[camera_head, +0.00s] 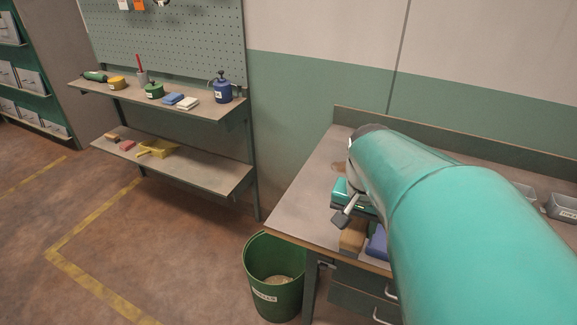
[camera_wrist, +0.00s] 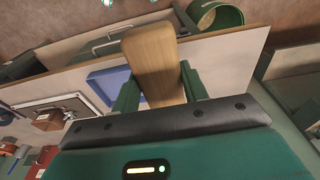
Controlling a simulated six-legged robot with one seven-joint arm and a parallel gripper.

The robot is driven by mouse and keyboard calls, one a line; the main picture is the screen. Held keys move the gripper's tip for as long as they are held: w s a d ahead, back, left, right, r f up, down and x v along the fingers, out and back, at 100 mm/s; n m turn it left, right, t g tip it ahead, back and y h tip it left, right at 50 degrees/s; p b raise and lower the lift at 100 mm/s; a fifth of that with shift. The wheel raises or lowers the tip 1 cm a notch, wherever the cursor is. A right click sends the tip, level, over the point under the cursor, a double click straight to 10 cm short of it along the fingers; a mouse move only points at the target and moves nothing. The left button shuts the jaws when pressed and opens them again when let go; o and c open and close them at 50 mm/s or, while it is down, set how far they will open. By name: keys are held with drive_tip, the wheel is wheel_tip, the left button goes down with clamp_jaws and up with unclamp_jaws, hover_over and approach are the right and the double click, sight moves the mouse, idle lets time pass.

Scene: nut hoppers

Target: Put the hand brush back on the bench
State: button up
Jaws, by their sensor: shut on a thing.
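The hand brush shows in the wrist view as a light brown wooden piece (camera_wrist: 152,55) between my two green fingers. My gripper (camera_wrist: 160,84) is shut on it. In the wrist view the brush lies across the picture of the grey bench top (camera_wrist: 215,62) and its front edge. In the head view a brown wooden piece (camera_head: 352,239) shows below my gripper near the bench's front edge (camera_head: 293,240). Its bristles are not visible, and I cannot tell whether it touches the bench. My arm hides much of the bench top.
A blue tray (camera_head: 377,244) is right beside the brush, also in the wrist view (camera_wrist: 110,84). A green bin (camera_head: 273,290) stands below the bench's left corner. Grey bins (camera_head: 562,207) are at the right. A shelf rack (camera_head: 200,108) with bottles and sponges stands left. The bench's left part is clear.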

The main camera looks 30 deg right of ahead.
drive_tip(key=shift+a+r, duration=0.1)
drive_tip(key=shift+s+d, duration=0.1)
drive_tip(key=shift+d, duration=0.15)
drive_tip(key=w+d+f, duration=0.2)
drive_tip(key=w+f, duration=0.1)
drive_tip(key=w+d+f, duration=0.2)
drive_tip(key=w+d, duration=0.1)
drive_tip(key=w+d+f, duration=0.2)
drive_tip(key=w+f, duration=0.1)
drive_tip(key=shift+w+d+f, duration=0.2)
drive_tip(key=shift+w+f, duration=0.1)
drive_tip(key=shift+w, duration=0.05)
drive_tip(key=shift+w+d+f, duration=0.2)
drive_tip(key=shift+d+f, duration=0.1)
drive_tip(key=shift+f, duration=0.1)
drive_tip(key=shift+w+d+f, duration=0.1)
drive_tip(key=shift+w+f, duration=0.1)
drive_tip(key=shift+f, duration=1.55)
drive_tip(key=shift+f, duration=0.2)
drive_tip(key=o, duration=0.9)
